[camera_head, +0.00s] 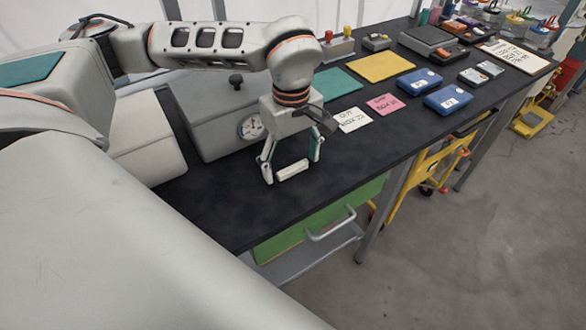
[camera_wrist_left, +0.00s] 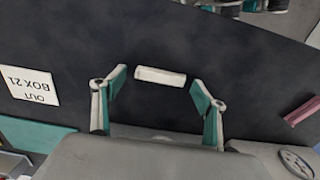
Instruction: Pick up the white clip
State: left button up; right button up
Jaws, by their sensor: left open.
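The white clip (camera_head: 293,170) is a small pale bar on the dark worktop, near the front edge. My left gripper (camera_head: 291,166) points down over it with its fingers spread, one on each side of the clip. In the left wrist view the white clip (camera_wrist_left: 160,76) lies across the gap between the fingertips (camera_wrist_left: 157,83), slightly ahead of them. A gap shows between the clip and each finger, and nothing is held. My right gripper is in neither view.
A grey box with a round gauge (camera_head: 217,132) stands left of the gripper. A white card (camera_head: 352,120), a pink card (camera_head: 385,104) and blue cases (camera_head: 420,82) lie to the right. A reddish piece (camera_wrist_left: 302,111) shows in the wrist view. A green drawer (camera_head: 318,222) is below the worktop.

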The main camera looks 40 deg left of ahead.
pick_arm(q)
jog(key=c, duration=0.8)
jog(key=shift+c, duration=0.2)
